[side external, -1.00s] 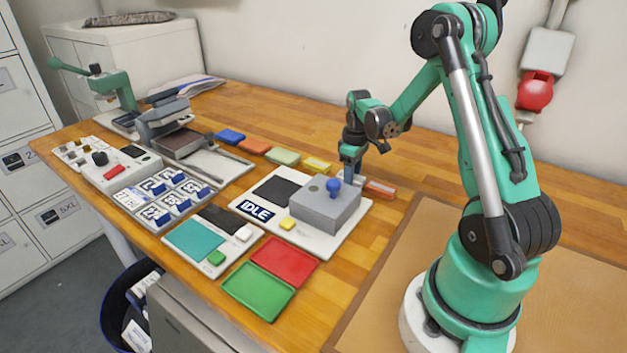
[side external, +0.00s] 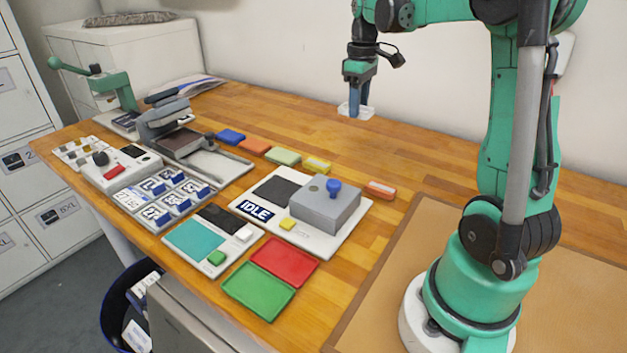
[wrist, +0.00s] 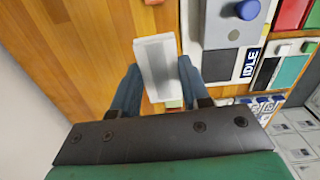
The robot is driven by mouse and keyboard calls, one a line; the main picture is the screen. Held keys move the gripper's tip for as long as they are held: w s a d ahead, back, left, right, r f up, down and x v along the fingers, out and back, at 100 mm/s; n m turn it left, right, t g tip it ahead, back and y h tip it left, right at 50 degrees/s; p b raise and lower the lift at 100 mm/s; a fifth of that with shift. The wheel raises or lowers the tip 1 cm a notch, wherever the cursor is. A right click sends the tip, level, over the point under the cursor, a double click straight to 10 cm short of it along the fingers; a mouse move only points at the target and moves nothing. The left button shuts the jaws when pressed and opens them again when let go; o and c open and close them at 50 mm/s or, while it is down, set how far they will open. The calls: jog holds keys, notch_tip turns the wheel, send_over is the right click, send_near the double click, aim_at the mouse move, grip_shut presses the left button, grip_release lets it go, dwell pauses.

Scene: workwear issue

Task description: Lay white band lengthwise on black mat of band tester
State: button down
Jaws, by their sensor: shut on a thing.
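My gripper (side external: 357,108) is shut on the white band (side external: 356,110) and holds it in the air above the table, behind the tester. In the wrist view the pale, block-like band (wrist: 155,63) sticks out between the two blue fingers (wrist: 157,92). The unit with the "IDLE" display, a white base (side external: 329,246), a black mat (side external: 277,190) and a grey block (side external: 325,208) with a blue knob looks like the band tester. Its black mat is bare, and also shows in the wrist view (wrist: 219,65).
A row of coloured bands lies behind the tester, including yellow (side external: 317,165) and orange-red (side external: 380,189). Red (side external: 285,260) and green (side external: 258,290) trays and a teal-and-black pad unit (side external: 195,241) lie in front. The back right of the table is clear.

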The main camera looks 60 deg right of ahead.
notch_tip(320, 180, up, 2)
jog(key=shift+r, duration=0.25)
jog(key=shift+w+a+r, duration=0.6)
jog(key=shift+w+a, duration=0.15)
jog(key=shift+w, duration=0.2)
jog(key=w+a+r, duration=0.1)
jog(key=w+a, duration=0.7)
jog(key=a, duration=0.2)
send_over(281, 190)
jog(key=shift+m, duration=0.3)
notch_tip(281, 190, down, 15)
jog(key=shift+f, duration=2.25)
jog(key=shift+f, duration=0.2)
jog(key=shift+c, duration=2.1)
grip_release()
